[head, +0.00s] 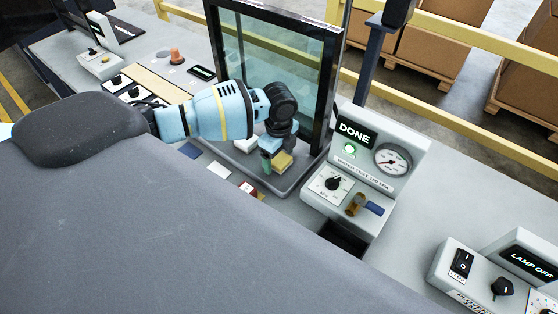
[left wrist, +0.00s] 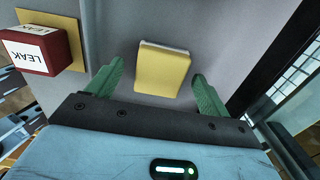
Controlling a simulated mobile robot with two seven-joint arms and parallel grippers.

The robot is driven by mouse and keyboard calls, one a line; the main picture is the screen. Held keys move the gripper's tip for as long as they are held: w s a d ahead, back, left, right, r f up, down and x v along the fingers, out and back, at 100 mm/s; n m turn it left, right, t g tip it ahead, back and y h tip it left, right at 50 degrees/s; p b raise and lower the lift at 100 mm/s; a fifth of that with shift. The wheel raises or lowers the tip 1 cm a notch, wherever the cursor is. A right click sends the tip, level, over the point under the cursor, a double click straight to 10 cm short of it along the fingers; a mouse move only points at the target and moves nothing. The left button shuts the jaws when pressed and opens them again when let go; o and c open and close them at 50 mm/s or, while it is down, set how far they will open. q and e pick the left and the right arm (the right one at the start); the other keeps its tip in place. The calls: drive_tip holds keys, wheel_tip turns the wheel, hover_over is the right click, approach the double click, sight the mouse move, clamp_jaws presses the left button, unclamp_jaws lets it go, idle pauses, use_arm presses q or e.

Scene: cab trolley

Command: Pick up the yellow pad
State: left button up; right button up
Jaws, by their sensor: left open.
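The yellow pad (head: 283,161) lies on the grey base beneath the glass-panelled frame in the head view. In the left wrist view the yellow pad (left wrist: 162,72) is between my two green fingers, with a visible gap on each side. My left gripper (head: 272,160) is open and empty, close over the pad. Its fingers also show spread in the left wrist view (left wrist: 157,78). My arm and gripper cover part of the area around the pad in the head view. My right gripper is not in view.
A black-framed glass panel (head: 275,60) stands just behind the gripper. A red block marked LEAK (left wrist: 35,52) sits to the left in the wrist view. A gauge box reading DONE (head: 365,165) stands to the right.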

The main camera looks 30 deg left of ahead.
sight(279, 158)
use_arm(q)
drive_tip(key=c, duration=1.1)
wheel_tip(279, 158, up, 10)
drive_tip(key=shift+r, duration=0.1)
